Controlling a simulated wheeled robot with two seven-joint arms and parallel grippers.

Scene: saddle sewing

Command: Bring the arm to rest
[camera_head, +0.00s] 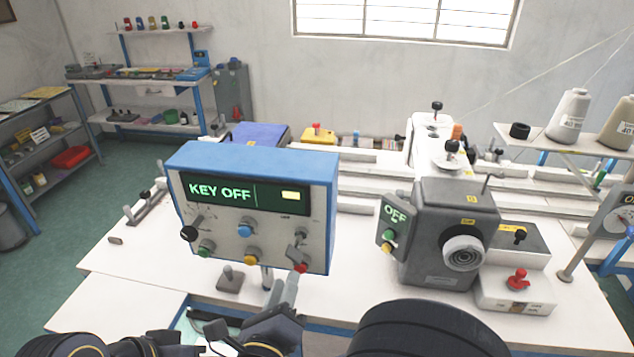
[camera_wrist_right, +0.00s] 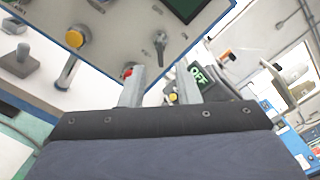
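My right gripper (camera_head: 283,284) is below the lower right corner of the blue control box (camera_head: 250,160), close to its red button (camera_head: 300,268). In the right wrist view the two grey fingers of this gripper (camera_wrist_right: 160,80) stand apart with nothing between them, and the red button (camera_wrist_right: 128,73) shows near the left fingertip. I cannot tell whether the finger touches the box. The box display (camera_head: 240,192) reads KEY OFF. Dark arm parts of mine fill the bottom edge of the head view.
The grey machine head (camera_head: 455,215), with a panel reading OFF (camera_head: 393,226), stands right of the box. A base with a red knob (camera_head: 517,280) is at the right front. Thread spools (camera_head: 569,115) stand at the back right.

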